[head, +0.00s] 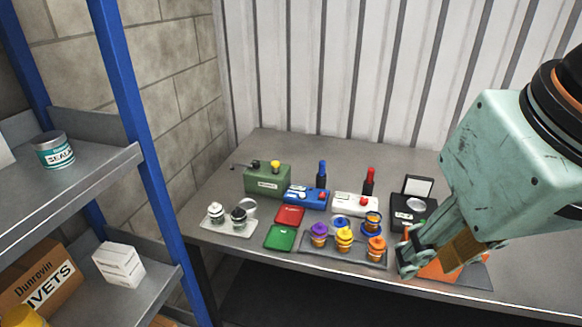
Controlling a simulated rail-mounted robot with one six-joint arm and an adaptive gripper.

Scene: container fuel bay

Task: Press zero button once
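A black device that looks like a small scale (408,207) stands at the right of the tabletop items, with a round grey pan and a raised lid with a white panel. No button marked zero can be made out at this size; part of the device's right side is close to or behind my arm. My gripper (418,262) is in front of the device, low over an orange sheet near the table's front edge. I see no object held in it, but its finger opening is not clear from this angle.
Blue-posted shelving (140,150) stands left.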

